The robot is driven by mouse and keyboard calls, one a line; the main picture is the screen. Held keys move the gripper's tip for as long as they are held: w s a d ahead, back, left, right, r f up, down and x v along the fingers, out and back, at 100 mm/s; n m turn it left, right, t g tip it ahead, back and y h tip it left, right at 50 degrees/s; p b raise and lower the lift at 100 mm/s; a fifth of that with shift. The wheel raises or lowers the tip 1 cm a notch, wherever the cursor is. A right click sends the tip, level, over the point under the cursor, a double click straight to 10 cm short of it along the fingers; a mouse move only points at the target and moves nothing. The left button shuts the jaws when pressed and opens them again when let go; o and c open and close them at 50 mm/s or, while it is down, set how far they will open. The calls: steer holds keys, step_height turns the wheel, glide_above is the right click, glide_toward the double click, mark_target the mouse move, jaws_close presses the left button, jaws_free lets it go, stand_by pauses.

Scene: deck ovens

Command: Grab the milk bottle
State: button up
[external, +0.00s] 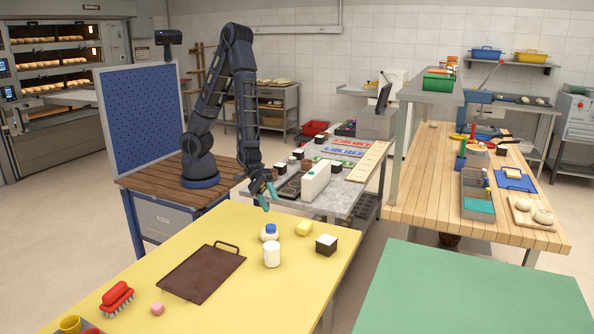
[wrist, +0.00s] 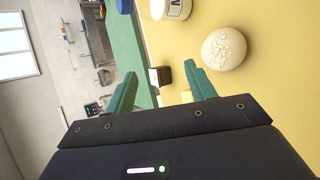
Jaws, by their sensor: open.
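My gripper (external: 267,197) is open and empty, with green fingers, above the back edge of the yellow table. In the wrist view its fingers (wrist: 160,73) stand apart with nothing held between them. The wrist view shows a white cylinder (wrist: 170,9) cut by the top edge and a pale, crumbly ball (wrist: 224,48) at upper right.
A butter-like yellow block (external: 304,228) and a black-and-white cube (external: 326,245) lie right of the white things. A brown tray (external: 203,272) lies left of them. A red brush (external: 116,298) is at front left.

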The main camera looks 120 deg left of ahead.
mark_target(271, 230)
steer(key=d+f+n+t+h, duration=0.4)
steer(key=d+n, duration=0.4)
steer(key=n, duration=0.6)
steer(key=shift+n+t, duration=0.3)
steer(key=shift+t, duration=0.4)
steer(key=shift+r+x, duration=0.25)
steer(key=shift+x, duration=1.6)
steer(key=shift+r+x, duration=0.2)
steer(key=shift+x, duration=1.65)
steer(key=shift+r+x, duration=0.25)
steer(key=shift+x, duration=1.55)
steer(key=shift+a, duration=0.1)
steer(key=shift+c, duration=0.4)
jaws_close()
